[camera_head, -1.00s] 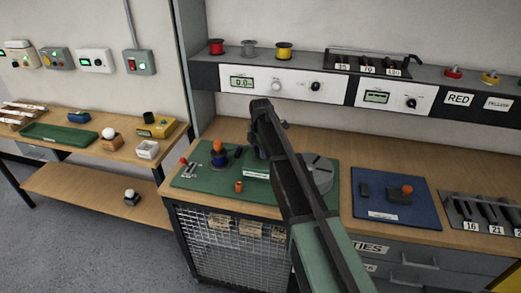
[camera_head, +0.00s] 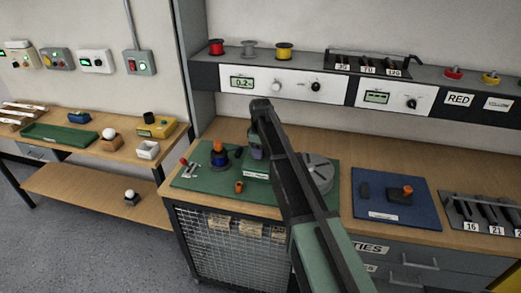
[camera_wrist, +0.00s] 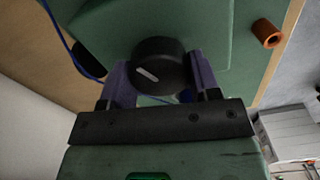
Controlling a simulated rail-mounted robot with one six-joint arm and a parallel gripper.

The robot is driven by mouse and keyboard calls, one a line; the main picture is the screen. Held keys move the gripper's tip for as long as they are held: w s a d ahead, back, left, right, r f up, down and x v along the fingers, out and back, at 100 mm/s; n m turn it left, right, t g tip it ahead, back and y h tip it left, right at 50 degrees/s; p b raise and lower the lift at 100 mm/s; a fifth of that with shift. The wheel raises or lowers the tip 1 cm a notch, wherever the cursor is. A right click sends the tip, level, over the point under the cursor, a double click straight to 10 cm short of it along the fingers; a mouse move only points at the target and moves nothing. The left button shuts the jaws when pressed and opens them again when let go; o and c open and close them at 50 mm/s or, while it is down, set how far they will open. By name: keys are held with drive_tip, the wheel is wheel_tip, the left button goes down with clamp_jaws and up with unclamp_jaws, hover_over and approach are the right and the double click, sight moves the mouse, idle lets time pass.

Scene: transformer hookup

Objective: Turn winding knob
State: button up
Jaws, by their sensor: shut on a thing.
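The winding knob (camera_wrist: 150,62), round and black with a white pointer mark, sits in the middle of the wrist view above the green surface. My gripper (camera_wrist: 161,76) has its two purple fingers on either side of it and is shut on it. The white mark is slanted. In the head view my gripper (camera_head: 257,152) is low over the green mat (camera_head: 205,184); the knob itself cannot be made out there. A digital display (camera_head: 242,83) on the panel behind reads about 0.2.
An orange cylinder (camera_head: 239,187) stands at the mat's front edge. A round grey part (camera_head: 318,170) is right of my arm. A blue wire (camera_wrist: 66,42) runs left of the knob in the wrist view. A blue mat (camera_head: 370,212) lies further right.

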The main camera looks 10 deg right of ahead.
drive_tip(key=m, duration=0.7)
drive_tip(key=shift+d, duration=0.1)
drive_tip(key=m, duration=0.6)
drive_tip(key=shift+m, duration=0.3)
drive_tip(key=m, duration=0.6)
drive_tip(key=shift+d, duration=0.1)
drive_tip(key=m, duration=0.6)
drive_tip(key=shift+m, duration=0.4)
drive_tip(key=o, duration=0.9)
